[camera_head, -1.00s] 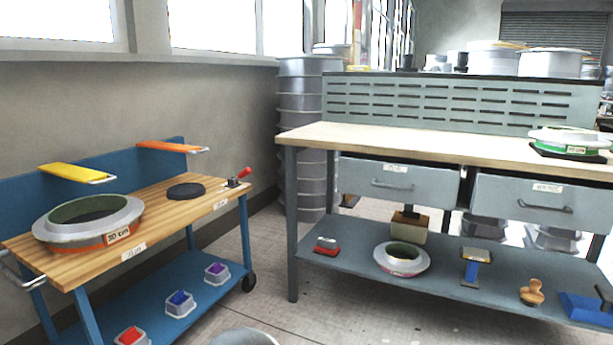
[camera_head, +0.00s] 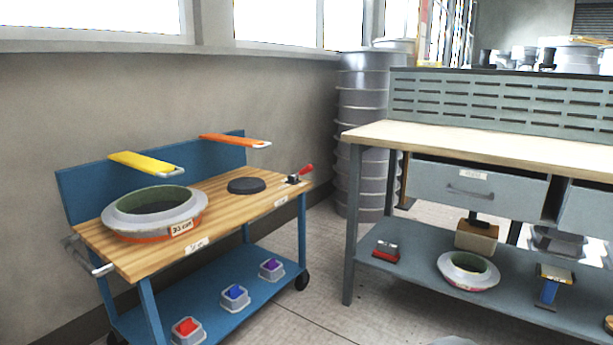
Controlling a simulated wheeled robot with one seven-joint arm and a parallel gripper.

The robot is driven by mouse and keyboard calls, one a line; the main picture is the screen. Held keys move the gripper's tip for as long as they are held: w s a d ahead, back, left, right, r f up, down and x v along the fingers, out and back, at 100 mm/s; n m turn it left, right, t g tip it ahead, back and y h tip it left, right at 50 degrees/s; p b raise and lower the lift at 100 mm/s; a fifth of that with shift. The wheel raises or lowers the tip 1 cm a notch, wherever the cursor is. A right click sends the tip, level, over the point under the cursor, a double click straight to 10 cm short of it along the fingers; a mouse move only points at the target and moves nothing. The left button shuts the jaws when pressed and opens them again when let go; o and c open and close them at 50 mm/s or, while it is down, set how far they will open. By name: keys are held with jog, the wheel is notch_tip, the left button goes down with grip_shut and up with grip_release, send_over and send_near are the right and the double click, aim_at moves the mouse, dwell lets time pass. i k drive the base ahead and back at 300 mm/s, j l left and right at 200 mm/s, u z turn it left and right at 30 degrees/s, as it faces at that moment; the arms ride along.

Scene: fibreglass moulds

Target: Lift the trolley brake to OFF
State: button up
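The trolley (camera_head: 185,259) stands at the left against the wall, with a blue frame, a wooden top and a blue lower shelf. The brake lever has a red handle (camera_head: 306,169) on a small dark and metal mount (camera_head: 293,180) at the top's right corner. The handle tilts up to the right. Any OFF marking there is too small to read. My gripper is not in view.
On the trolley top are a ring mould (camera_head: 154,211) labelled "30 cm" and a black disc (camera_head: 246,186). Yellow (camera_head: 145,163) and orange (camera_head: 232,140) paddles jut from its back panel. A workbench (camera_head: 470,136) stands right. Open floor (camera_head: 310,302) lies between them.

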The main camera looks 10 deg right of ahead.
aim_at(308, 167)
jog(key=i+j+z, duration=0.2)
jog(key=i, duration=0.35)
jog(key=i+j+z, duration=0.15)
jog(key=i, duration=0.4)
jog(key=i+j+z, duration=0.2)
jog(key=i, duration=0.35)
jog(key=i+j+z, duration=0.15)
jog(key=i+j, duration=0.3)
